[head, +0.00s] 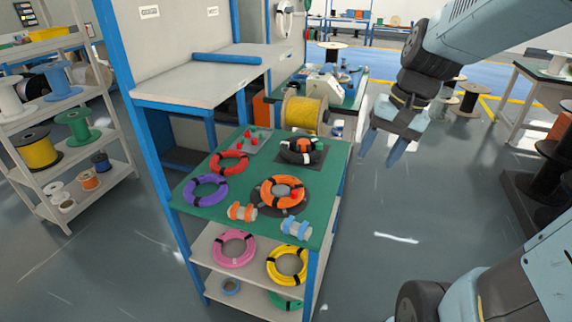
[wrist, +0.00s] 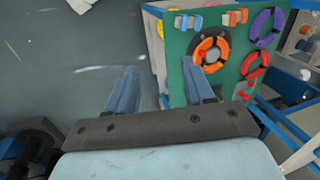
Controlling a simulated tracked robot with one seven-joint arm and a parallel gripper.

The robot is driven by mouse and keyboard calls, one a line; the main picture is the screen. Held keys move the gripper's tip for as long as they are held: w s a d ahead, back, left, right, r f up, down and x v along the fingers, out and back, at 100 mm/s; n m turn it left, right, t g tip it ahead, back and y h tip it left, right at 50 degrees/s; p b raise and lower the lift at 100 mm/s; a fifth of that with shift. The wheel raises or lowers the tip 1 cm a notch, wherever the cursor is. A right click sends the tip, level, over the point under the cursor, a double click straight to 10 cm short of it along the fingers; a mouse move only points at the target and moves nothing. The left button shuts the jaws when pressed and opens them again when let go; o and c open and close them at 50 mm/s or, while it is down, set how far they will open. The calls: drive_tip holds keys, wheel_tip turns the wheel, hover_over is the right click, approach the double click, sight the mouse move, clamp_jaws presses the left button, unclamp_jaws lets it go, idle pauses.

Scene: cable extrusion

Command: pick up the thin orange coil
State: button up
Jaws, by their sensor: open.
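The orange coil (head: 268,191) lies flat on a dark round plate on the green tabletop (head: 330,185), with black bands around it. A small red thing shows at its inner right. The coil also shows in the wrist view (wrist: 208,39), at the upper right, with the left edge of its plate near one finger in the picture. My gripper (head: 381,146) is open and empty. It hangs above and to the right of the table, beyond its right edge and apart from the coil.
Pink and yellow coils lie on the shelf below. A large yellow spool (head: 304,115) stands behind. Floor right of the table is clear.

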drive_tip(key=w+a+f+m+g+y, duration=0.2)
drive_tip(key=w+f+m+g+y, duration=0.35)
drive_tip(key=w+f, duration=0.65)
drive_tip(key=m+t+y, duration=0.6)
drive_tip(key=m+y, duration=0.4)
drive_tip(key=m, duration=0.1)
approach(299, 198)
drive_tip(key=shift+n, duration=0.35)
drive_tip(key=a, duration=0.3)
drive_tip(key=a+r, duration=0.1)
drive_tip(key=a, duration=0.6)
drive_tip(key=shift+w+r, duration=0.35)
drive_tip(key=shift+r, duration=0.05)
drive_tip(key=shift+d, duration=0.1)
clamp_jaws()
